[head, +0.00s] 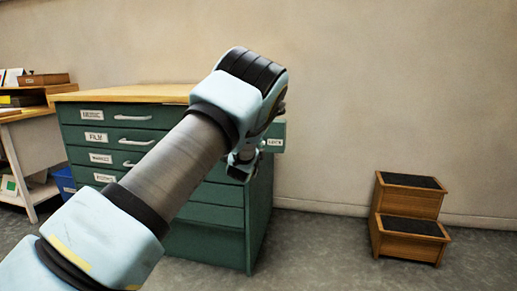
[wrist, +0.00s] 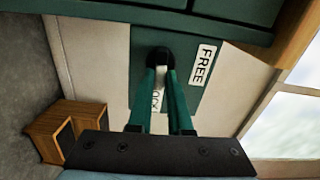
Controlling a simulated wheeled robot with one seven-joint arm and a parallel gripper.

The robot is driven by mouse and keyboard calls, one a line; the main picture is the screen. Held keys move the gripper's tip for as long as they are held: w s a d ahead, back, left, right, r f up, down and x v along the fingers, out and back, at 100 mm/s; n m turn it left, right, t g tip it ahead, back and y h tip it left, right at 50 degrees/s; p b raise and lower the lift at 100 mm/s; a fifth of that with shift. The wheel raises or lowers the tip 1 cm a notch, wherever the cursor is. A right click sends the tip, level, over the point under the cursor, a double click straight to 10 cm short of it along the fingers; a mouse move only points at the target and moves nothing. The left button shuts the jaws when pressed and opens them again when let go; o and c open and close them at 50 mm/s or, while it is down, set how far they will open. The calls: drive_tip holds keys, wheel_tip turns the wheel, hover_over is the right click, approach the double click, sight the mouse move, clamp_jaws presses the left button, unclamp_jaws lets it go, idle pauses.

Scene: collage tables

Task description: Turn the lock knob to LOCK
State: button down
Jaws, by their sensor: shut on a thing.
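The black lock knob (wrist: 158,56) sits on a green plate (wrist: 185,95) in the wrist view. My gripper (wrist: 162,77) is shut on the knob, with its two green fingers reaching up to it. A white FREE label (wrist: 203,63) is on the plate to the right of the knob. A LOCK label (wrist: 158,100) shows partly between the fingers. In the head view the plate (head: 279,130) sticks out at the cabinet's right side, with the LOCK label (head: 274,142) on it. The knob is hidden there behind my arm. I cannot tell which label the knob points to.
The green drawer cabinet (head: 210,214) with a wooden top stands behind my arm. A wooden step stool (head: 405,235) is on the floor to the right, also in the wrist view (wrist: 50,135). A white desk (head: 35,150) stands at left. Floor between cabinet and stool is clear.

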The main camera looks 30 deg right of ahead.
drive_tip(key=shift+f+m, duration=0.1)
drive_tip(key=shift+m, duration=0.3)
drive_tip(key=c, duration=0.8)
unclamp_jaws()
drive_tip(key=shift+c, duration=0.2)
drive_tip(key=shift+s, duration=0.1)
drive_tip(key=v, duration=1)
drive_tip(key=shift+s+a, duration=0.25)
